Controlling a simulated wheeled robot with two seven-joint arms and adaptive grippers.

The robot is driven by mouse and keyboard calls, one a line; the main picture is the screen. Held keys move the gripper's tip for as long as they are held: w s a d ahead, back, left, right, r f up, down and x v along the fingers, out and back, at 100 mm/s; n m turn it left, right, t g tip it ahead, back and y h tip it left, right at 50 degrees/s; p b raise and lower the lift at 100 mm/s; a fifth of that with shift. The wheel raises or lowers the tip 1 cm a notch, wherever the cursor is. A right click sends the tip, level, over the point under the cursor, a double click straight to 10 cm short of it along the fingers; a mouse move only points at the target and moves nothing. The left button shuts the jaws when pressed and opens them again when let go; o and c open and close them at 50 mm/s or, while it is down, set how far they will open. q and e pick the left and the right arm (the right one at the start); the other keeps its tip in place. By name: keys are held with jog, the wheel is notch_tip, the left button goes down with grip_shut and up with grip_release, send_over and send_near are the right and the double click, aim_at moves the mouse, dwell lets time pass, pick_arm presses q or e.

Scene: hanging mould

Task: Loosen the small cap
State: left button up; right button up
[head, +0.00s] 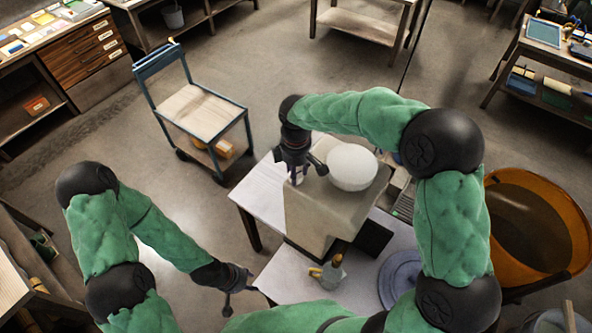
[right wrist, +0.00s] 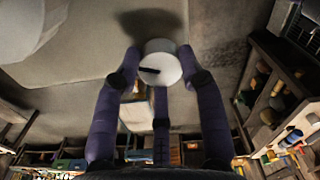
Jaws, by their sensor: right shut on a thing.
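The small cap (right wrist: 160,66) is a pale round piece with a dark mark on its face, in the upper middle of the right wrist view. It sits against the underside or side of a large grey body. My right gripper (right wrist: 160,80) is shut on the cap, its dark fingers around it. In the head view my right gripper (head: 299,178) is at the left side of the beige block (head: 325,208), beside a white dome (head: 352,167); the cap is hidden there. My left gripper (head: 243,290) is open and empty, low at the table's left front.
The block stands on a white table (head: 290,270). An orange tub (head: 535,225) stands at right, a cart (head: 205,110) at back left. Floor between is clear.

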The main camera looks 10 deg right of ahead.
dwell(0.4)
jog(key=o, duration=1.1)
jog(key=shift+o, duration=0.2)
jog(key=shift+r, duration=0.1)
notch_tip(320, 180, up, 12)
